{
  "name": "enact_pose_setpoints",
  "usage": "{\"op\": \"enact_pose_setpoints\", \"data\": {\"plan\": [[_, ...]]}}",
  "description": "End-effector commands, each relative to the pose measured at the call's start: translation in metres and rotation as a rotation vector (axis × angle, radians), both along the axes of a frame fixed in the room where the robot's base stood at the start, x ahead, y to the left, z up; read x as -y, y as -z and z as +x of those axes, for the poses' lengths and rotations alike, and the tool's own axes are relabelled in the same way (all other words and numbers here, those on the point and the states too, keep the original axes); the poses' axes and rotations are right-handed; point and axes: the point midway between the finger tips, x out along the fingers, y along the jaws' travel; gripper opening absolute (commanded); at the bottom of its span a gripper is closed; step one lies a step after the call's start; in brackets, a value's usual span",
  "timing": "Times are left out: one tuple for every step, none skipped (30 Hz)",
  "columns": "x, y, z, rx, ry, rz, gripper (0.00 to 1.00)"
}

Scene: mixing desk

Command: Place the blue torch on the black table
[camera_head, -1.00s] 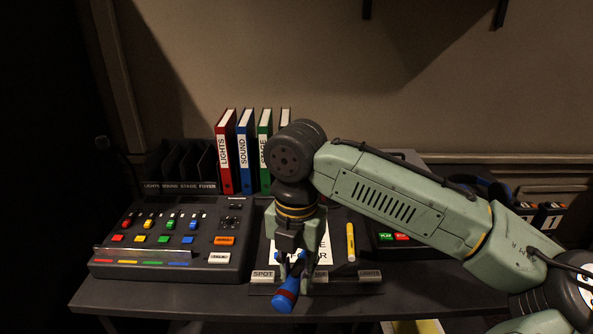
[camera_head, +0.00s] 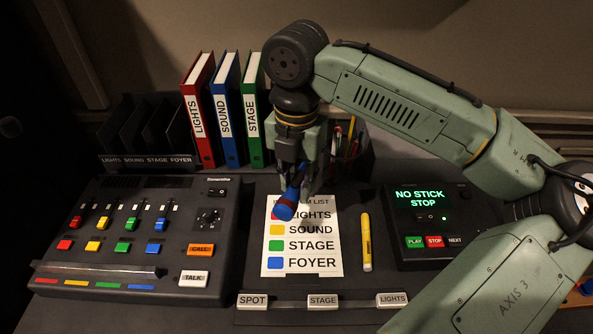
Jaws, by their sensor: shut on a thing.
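The blue torch (camera_head: 285,211) has a rounded blue end and a red band. My gripper (camera_head: 299,192) is shut on it and holds it over the top of the white list sheet. The torch's far part is hidden by the fingers. The black table (camera_head: 213,312) is the dark desk top that carries the mixing desk and other items. I cannot tell exactly how high the torch is above the sheet.
The mixing desk (camera_head: 137,238) fills the left. The list sheet (camera_head: 301,268), yellow marker (camera_head: 366,242) and label strip (camera_head: 280,303) lie in the middle. A player with a green screen (camera_head: 424,199) stands right. Binders (camera_head: 226,112) and a pen holder (camera_head: 358,158) stand behind.

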Motion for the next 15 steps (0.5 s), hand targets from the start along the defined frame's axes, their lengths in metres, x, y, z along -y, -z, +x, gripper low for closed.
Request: {"op": "enact_pose_setpoints", "data": {"plan": [[0.0,0.008,0.0,0.0,0.001,-0.001,0.0],[0.0,0.012,0.0,0.0,0.001,-0.001,0.0],[0.0,0.016,0.0,0.0,0.002,0.0,0.0],[0.0,0.02,0.0,0.001,0.002,0.0,0.0],[0.0,0.023,0.0,0.001,0.002,-0.002,0.0],[0.0,0.028,0.0,0.001,0.002,-0.002,0.0],[0.0,0.031,0.0,0.001,0.001,-0.002,0.0],[0.0,0.035,0.0,0.001,0.001,-0.002,0.0],[0.0,0.039,0.0,0.002,0.001,-0.001,0.0],[0.0,0.042,0.0,0.001,0.001,-0.002,0.0],[0.0,0.045,0.0,0.001,0.001,-0.001,0.0],[0.0,0.048,0.0,0.001,0.002,-0.001,0.0],[0.0,0.051,0.0,0.001,0.002,-0.001,0.0],[0.0,0.053,0.0,0.001,0.002,-0.002,0.0],[0.0,0.055,0.001,0.001,0.002,-0.002,0.0]]}}
